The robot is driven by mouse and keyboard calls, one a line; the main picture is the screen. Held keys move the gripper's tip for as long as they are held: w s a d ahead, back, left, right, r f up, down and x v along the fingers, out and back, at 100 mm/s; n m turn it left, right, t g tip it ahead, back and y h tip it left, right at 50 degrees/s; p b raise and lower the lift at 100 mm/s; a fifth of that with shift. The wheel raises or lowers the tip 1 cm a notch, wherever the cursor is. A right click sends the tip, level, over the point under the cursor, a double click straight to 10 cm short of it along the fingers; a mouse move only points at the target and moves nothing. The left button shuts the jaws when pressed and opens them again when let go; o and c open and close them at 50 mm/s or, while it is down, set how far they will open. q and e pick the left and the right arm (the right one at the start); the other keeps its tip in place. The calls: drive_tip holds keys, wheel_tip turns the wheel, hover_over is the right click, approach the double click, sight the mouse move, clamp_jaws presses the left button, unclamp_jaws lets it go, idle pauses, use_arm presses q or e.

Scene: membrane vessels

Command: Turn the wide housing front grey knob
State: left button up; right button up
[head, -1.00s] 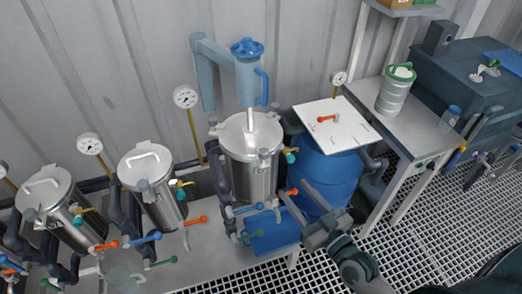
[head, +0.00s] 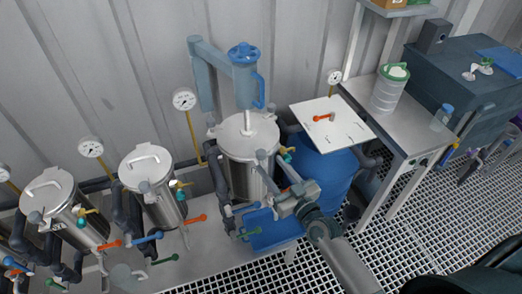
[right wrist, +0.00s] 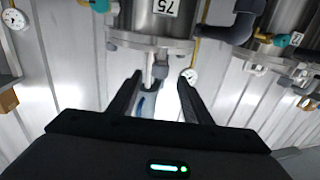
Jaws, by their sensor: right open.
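The wide housing (head: 250,150) is the largest steel vessel, standing right of the narrower vessels in the head view. A small grey knob (head: 261,155) shows on its front side, partly crowded by my gripper. My right gripper (head: 273,165) is open, its fingers reaching up toward the housing front. In the right wrist view the housing (right wrist: 155,22) appears upside down with a "75" label. There a grey knob-like part (right wrist: 162,71) shows between the open fingertips (right wrist: 160,78); I cannot tell if they touch it. My left gripper is not in view.
A blue barrel (head: 325,170) with a white board (head: 345,135) and red handle stands right of the housing. A blue tray (head: 275,232) lies beneath. A metal table (head: 420,140) is further right.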

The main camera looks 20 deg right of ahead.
sight(264, 157)
drive_tip(key=p+x, duration=0.1)
drive_tip(key=x, duration=0.6)
drive_tip(key=c, duration=1.1)
